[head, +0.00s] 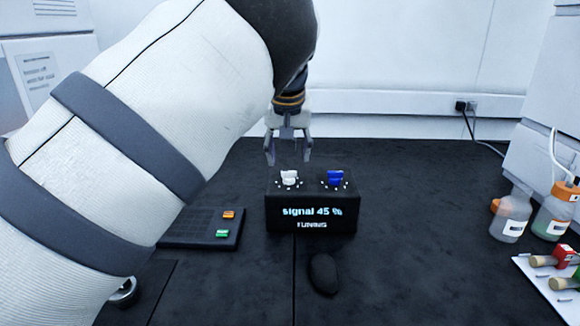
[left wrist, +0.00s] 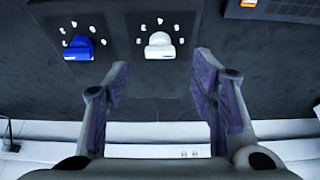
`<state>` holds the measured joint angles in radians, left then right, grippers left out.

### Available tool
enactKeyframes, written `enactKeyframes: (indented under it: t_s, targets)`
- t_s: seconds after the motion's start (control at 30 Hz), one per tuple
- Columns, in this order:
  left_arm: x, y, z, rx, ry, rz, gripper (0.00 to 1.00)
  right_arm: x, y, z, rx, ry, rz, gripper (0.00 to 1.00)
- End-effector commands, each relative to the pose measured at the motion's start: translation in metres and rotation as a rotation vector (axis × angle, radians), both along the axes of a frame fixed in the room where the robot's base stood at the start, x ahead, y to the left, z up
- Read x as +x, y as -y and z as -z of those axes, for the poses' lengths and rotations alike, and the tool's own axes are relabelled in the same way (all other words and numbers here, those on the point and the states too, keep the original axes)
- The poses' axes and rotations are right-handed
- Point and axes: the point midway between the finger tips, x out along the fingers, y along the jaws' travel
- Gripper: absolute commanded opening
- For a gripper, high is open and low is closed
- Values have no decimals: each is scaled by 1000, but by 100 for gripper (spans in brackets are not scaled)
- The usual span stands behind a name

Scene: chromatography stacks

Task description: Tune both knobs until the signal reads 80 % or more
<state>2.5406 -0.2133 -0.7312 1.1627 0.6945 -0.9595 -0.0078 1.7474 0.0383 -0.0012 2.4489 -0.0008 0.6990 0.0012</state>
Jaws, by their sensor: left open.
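A black tuning box (head: 311,224) stands on the dark bench, with a display that reads "signal 45 %" and "TUNING". On its top are a white knob (head: 289,177) at left and a blue knob (head: 335,177) at right, each ringed by white dots. My left gripper (head: 287,160) is open and empty, pointing down just behind and above the white knob. In the left wrist view the white knob (left wrist: 159,46) lies just beyond the open fingers, and the blue knob (left wrist: 78,48) is to its left. My right gripper is not in view.
A dark pad (head: 195,228) with an orange and a green button lies left of the box. A black mouse (head: 323,273) lies in front of it. The bench between is clear.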

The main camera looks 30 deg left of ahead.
Motion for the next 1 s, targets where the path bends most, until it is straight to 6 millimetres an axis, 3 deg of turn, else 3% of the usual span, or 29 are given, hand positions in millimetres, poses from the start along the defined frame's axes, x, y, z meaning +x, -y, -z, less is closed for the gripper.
enactKeyframes:
  t_s: [0.03,0.2,0.57,0.8,1.0]
  targets:
    - [4,-3,16,1,-8,-2,52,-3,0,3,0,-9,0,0]
    - [14,-9,41,2,-3,0,52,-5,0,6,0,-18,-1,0]
    - [17,-11,48,1,1,0,52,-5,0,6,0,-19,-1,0]
    - [17,-11,48,0,1,-1,4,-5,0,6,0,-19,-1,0]
    - [17,-11,48,0,1,-9,4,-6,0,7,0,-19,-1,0]
